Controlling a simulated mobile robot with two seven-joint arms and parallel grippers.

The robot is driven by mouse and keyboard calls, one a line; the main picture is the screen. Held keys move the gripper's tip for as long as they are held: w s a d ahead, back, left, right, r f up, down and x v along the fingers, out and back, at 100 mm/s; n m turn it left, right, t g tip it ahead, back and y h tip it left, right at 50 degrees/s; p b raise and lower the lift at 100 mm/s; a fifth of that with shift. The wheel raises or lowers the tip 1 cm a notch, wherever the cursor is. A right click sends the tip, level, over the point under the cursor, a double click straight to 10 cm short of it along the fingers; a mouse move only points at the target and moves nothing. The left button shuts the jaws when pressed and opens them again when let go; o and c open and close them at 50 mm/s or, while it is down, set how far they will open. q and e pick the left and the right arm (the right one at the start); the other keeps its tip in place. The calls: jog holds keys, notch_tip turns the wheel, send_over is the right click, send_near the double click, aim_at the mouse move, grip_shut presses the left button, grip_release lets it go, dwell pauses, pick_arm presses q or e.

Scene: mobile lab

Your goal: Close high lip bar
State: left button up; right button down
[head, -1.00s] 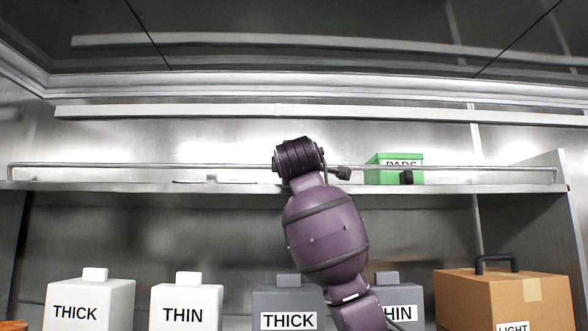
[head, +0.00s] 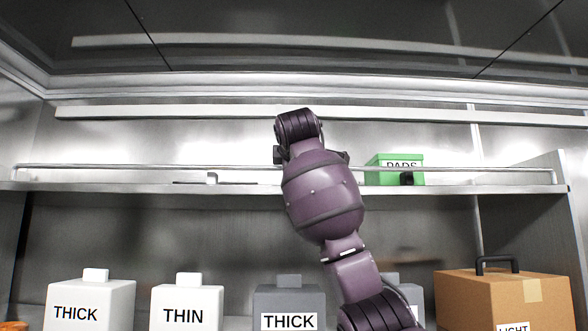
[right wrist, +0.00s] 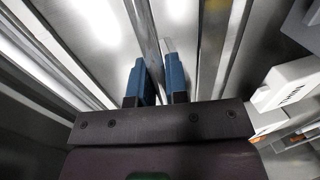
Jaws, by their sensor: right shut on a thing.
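The high lip bar (head: 130,167) is a thin metal rail running along the front of the upper shelf (head: 100,187). It stands a little above the shelf's edge, and its middle is hidden behind my right arm in the head view. In the right wrist view, my right gripper (right wrist: 155,78) has its two blue fingers on either side of the bar (right wrist: 146,35) and is shut on it. My left gripper is in neither view.
A green PADS box (head: 395,169) sits on the upper shelf behind the bar. Below stand white containers marked THICK (head: 90,303) and THIN (head: 186,304), a grey THICK container (head: 287,305) and a cardboard box (head: 500,292).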

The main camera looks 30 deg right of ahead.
jog(key=c, duration=1.1)
grip_release()
jog(key=shift+d, duration=0.15)
jog(key=shift+c, duration=0.2)
jog(key=shift+s, duration=0.1)
pick_arm(q)
jog(key=b, duration=0.1)
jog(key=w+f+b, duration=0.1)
jog(key=b, duration=0.1)
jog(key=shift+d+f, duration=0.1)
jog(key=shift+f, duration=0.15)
pick_arm(e)
jog(key=v, duration=1)
jog(key=shift+s+a, duration=0.2)
jog(key=shift+s, duration=0.05)
jog(key=shift+r, duration=0.1)
